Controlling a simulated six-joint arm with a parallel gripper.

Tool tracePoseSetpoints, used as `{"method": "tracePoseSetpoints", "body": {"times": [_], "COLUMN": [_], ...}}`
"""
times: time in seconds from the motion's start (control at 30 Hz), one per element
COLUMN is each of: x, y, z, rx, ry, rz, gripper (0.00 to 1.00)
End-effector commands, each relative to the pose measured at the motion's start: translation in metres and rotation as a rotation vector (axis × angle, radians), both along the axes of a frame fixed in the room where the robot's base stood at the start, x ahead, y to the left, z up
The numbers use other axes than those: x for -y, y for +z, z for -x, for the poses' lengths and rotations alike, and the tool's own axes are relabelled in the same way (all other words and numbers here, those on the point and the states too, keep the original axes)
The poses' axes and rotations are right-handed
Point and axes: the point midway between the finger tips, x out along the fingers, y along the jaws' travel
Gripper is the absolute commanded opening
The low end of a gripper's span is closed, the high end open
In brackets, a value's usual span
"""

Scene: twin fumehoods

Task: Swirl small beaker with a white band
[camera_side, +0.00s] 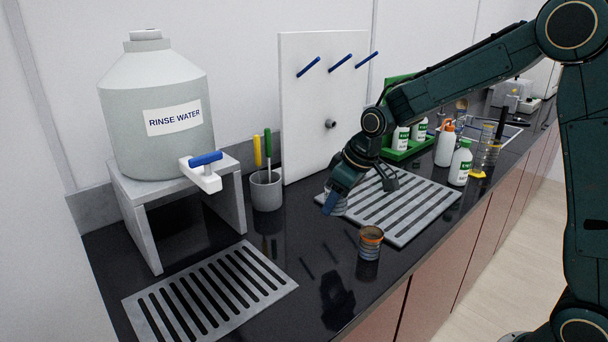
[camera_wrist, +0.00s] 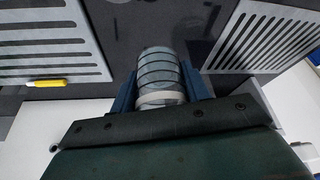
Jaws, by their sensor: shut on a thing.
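My gripper (camera_side: 332,205) is low over the counter, at the left edge of the right-hand slotted grate. It is shut on a small clear ringed beaker. In the wrist view, the beaker (camera_wrist: 160,72) sits between the two blue fingers of the gripper (camera_wrist: 160,88), with a white band (camera_wrist: 160,98) around its end nearest the camera. In the side view, a finger hides most of the held beaker (camera_side: 341,208). I cannot tell whether it touches the surface below.
Another small beaker with an orange band (camera_side: 370,243) stands on the dark counter, near its front edge. A slotted grate (camera_side: 405,238) lies right, another (camera_side: 137,309) front left. The rinse water jug (camera_side: 150,125), tool cup (camera_side: 266,192) and pegboard (camera_side: 300,110) stand behind.

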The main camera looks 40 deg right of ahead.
Motion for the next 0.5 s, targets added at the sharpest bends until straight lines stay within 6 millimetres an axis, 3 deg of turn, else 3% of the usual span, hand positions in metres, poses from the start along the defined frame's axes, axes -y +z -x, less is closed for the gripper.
{"method": "tracePoseSetpoints", "body": {"times": [0.07, 0.2, 0.27, 0.37, 0.5], "x": [-0.007, -0.045, -0.05, -0.043, -0.004], "y": [0.0, 0.0, 0.0, 0.0, 0.0], "z": [0.0, 0.0, 0.0, 0.0, 0.0], "rx": [0.001, 0.001, 0.0, 0.0, 0.001], "ry": [0.008, 0.014, 0.007, 0.0, -0.005], "rz": [0.0, 0.0, 0.001, 0.001, 0.0], "gripper": [0.18, 0.18, 0.18, 0.18, 0.18]}}
